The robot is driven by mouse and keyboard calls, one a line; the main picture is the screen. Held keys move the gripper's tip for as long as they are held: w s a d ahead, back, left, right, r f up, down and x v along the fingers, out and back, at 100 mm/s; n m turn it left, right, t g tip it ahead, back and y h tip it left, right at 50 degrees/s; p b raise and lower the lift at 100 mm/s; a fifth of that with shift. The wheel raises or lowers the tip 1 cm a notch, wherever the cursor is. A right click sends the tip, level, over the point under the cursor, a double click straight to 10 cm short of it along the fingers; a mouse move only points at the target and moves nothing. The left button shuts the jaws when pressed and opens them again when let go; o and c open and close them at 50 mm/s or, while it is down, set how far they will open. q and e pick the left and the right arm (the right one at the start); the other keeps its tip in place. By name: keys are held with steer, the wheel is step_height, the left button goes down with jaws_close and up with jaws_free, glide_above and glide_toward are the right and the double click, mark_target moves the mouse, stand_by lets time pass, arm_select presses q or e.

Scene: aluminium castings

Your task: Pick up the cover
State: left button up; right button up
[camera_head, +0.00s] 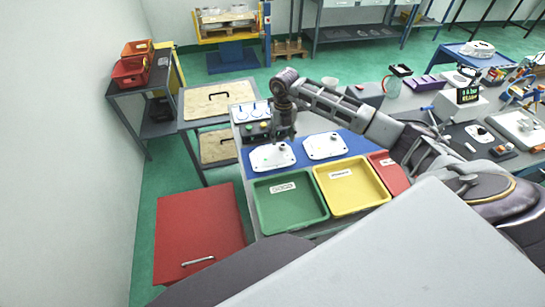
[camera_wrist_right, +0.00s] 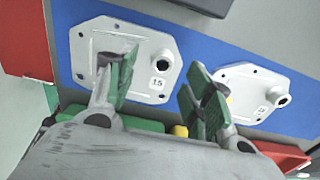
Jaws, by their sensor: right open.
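Two white flat covers with cut corners and small holes lie on a blue mat (camera_head: 365,143). The left cover (camera_head: 267,160) is just below my right gripper (camera_head: 283,139) in the head view. The right cover (camera_head: 325,146) lies beside it, apart from it. In the right wrist view, the nearer cover (camera_wrist_right: 100,42) has a raised round boss and a label, and one finger overlaps it. The other cover (camera_wrist_right: 245,85) shows at the right. My right gripper's green-padded fingers (camera_wrist_right: 160,85) are spread with nothing between them. My left gripper is not in view.
Green (camera_head: 262,208), yellow (camera_head: 328,186) and red (camera_head: 383,162) trays stand along the table's front edge. A panel with knobs (camera_head: 246,130) is behind the left cover. A red cabinet (camera_head: 198,225) stands at the lower left. Tools and devices fill the table's right side.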

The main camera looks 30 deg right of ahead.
mark_target(283, 143)
steer(key=shift+d+f+p, duration=0.15)
steer(key=shift+f+p, duration=0.15)
steer(key=shift+f, duration=0.9)
steer(key=shift+d+f+p, duration=0.1)
steer(key=shift+f+p, duration=0.15)
steer(key=shift+f, duration=0.9)
steer(key=shift+c, duration=0.2)
jaws_close()
